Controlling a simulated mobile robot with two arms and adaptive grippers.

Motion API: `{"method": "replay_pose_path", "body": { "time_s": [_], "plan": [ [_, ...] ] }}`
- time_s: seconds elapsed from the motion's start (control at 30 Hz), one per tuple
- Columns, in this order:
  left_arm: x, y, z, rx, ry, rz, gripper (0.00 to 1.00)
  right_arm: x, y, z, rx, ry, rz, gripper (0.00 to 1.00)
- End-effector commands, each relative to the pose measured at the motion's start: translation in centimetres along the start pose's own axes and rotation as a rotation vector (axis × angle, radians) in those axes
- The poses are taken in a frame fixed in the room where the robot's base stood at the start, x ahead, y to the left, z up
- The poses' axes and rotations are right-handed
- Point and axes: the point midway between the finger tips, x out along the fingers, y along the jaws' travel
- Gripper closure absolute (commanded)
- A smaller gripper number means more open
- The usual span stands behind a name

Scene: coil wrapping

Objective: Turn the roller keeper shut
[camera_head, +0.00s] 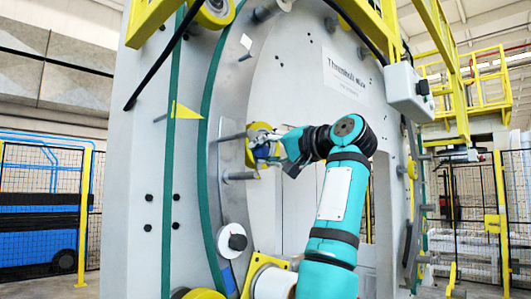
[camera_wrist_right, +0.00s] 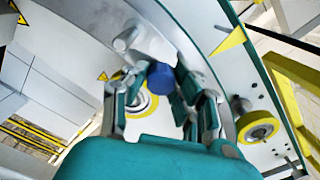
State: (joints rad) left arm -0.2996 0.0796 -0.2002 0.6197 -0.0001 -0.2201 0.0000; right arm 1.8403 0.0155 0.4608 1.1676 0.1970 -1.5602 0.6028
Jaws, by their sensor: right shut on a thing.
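The roller keeper shows as a blue knob (camera_head: 261,152) in front of a yellow-rimmed roller (camera_head: 254,133) on the grey ring of the machine. In the right wrist view the blue knob (camera_wrist_right: 160,79) sits between my two fingertips, with a pale, yellow-ringed roller face (camera_wrist_right: 141,104) behind it. My right gripper (camera_head: 266,150) is shut on this knob, reaching in from the right; it also fills the middle of the wrist view (camera_wrist_right: 158,86). The fingers partly hide the knob and roller, so I cannot tell the keeper's turn angle. My left gripper is not in view.
Metal pins (camera_head: 240,176) stick out of the ring close below the gripper. A yellow flag (camera_head: 184,111) stands to the left. A white spool (camera_head: 232,238) sits lower down. A grey box (camera_head: 408,92) hangs at upper right. Another yellow roller (camera_wrist_right: 257,126) shows in the wrist view.

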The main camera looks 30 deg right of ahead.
Motion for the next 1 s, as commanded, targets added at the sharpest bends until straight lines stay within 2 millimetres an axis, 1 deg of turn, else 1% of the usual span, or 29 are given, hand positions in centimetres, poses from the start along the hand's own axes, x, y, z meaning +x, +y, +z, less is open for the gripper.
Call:
{"method": "replay_pose_path", "body": {
  "time_s": [0.03, 0.27, 0.3, 0.47, 0.77, 0.87, 0.97, 1.0],
  "plan": [
    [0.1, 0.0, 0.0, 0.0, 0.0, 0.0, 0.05, 0.2, 0.3, 0.3, 0.002, -0.008, 0.008, 1.0],
    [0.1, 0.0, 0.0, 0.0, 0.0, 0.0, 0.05, 0.2, 0.3, 0.3, 0.001, -0.01, 0.009, 1.0],
    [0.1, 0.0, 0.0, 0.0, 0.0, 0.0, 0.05, 0.2, 0.4, 0.3, 0.001, -0.01, 0.009, 0.71],
    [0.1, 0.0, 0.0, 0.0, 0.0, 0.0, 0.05, 0.2, 0.3, 0.2, 0.0, -0.008, 0.006, 0.51],
    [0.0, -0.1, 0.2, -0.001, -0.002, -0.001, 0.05, -0.1, 0.1, 0.1, -0.001, -0.003, 0.003, 0.51],
    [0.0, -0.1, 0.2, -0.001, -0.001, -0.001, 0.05, -1.0, 0.1, 0.0, -0.001, -0.001, 0.001, 0.51],
    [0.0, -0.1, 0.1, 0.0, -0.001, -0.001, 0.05, -2.7, 0.1, 0.0, -0.002, 0.001, 0.001, 0.51],
    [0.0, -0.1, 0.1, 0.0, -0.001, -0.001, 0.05, -3.6, 0.1, 0.0, -0.002, 0.002, 0.001, 0.51]
  ]
}}
